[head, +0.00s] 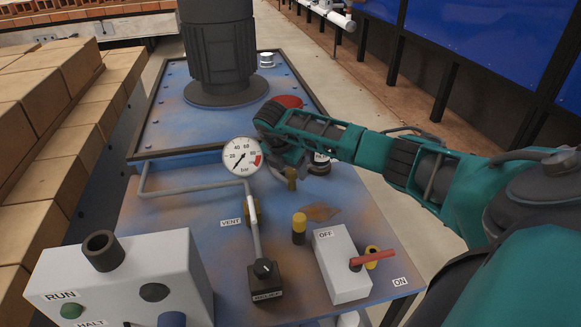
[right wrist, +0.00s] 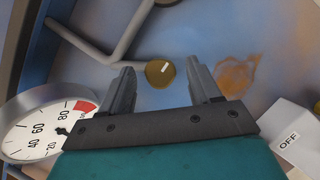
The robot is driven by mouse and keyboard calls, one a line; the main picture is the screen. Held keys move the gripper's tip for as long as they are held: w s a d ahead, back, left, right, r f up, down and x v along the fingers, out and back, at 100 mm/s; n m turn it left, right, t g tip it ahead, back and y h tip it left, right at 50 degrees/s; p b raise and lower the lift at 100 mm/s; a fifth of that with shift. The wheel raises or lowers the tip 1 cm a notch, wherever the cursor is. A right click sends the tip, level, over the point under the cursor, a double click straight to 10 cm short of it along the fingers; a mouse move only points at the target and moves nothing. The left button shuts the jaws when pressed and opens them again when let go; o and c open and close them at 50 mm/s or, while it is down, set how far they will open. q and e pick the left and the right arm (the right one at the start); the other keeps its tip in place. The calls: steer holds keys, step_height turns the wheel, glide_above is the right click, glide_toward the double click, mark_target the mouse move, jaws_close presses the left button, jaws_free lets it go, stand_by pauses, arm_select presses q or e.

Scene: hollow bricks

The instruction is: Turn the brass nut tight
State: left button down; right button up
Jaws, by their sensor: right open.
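My right gripper (head: 289,164) is open. Its two fingers (right wrist: 163,82) show on either side of the nut's face in the wrist view, with a gap on each side. The head view partly hides the fingertips, and I cannot tell how far above the nut they are. My left gripper is not in view.
A pressure gauge (head: 242,156) stands close to the left of my right gripper. A white OFF/ON box (head: 342,265) with a red lever and a yellow-topped post (head: 299,228) stand nearer. A RUN/HALT box (head: 125,283) is at front left. A dark column (head: 217,50) rises behind.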

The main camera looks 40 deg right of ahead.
steer(key=shift+r, duration=0.1)
steer(key=p+v, duration=0.2)
steer(key=v, duration=1)
steer(key=shift+a+r, duration=0.25)
steer(key=shift+r, duration=0.1)
